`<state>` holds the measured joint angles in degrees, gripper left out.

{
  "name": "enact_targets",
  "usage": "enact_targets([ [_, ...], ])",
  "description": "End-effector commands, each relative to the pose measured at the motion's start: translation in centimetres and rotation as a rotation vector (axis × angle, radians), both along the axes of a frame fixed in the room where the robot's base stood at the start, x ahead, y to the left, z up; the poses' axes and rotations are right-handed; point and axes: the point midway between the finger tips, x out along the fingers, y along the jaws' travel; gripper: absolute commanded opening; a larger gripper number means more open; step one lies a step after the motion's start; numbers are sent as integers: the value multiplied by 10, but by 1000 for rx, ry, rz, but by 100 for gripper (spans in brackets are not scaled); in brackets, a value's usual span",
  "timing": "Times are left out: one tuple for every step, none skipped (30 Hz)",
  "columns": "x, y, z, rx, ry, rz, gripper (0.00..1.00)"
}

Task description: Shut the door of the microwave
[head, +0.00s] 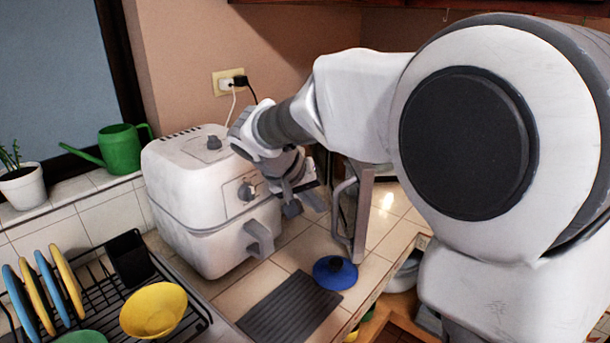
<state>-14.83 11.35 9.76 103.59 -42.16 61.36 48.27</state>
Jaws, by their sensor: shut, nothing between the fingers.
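A narrow grey upright panel with a bar handle (362,218) stands on the tiled counter, right of my gripper. It looks like the microwave door seen nearly edge-on, swung out from the wall side. The microwave's body is hidden behind my arm, so I cannot tell the door's exact angle. My gripper (302,203) is shut and empty, pointing down above the counter. It is left of the door handle and appears apart from it.
A white air fryer (190,185) stands close left of my gripper. A blue lid (335,272) and a dark ridged mat (290,308) lie in front. A dish rack (190,325) with plates and a yellow bowl (153,310) is at the lower left. The counter edge is right.

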Motion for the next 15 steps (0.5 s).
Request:
enact_targets([
  [6,5,-4,-6,-5,0,0],
  [8,7,-6,-10,-7,-1,0],
  [11,8,-7,-13,-10,-3,0],
  [12,9,-8,-14,-12,-3,0],
  [13,9,-9,-14,-13,-4,0],
  [15,8,-11,-16,-14,-5,0],
  [16,7,-13,-16,-14,-5,0],
  [17,5,-16,-16,-15,-4,0],
  [19,3,-20,-17,-14,-5,0],
  [20,0,-24,-17,-13,-6,0],
  [22,-2,-28,-16,-13,-7,0],
  [25,-6,-34,-16,-12,-7,0],
  [28,-9,-39,-16,-11,-8,0],
  [30,-12,-45,-16,-12,-7,0],
  [33,-16,-52,-16,-11,-8,0],
])
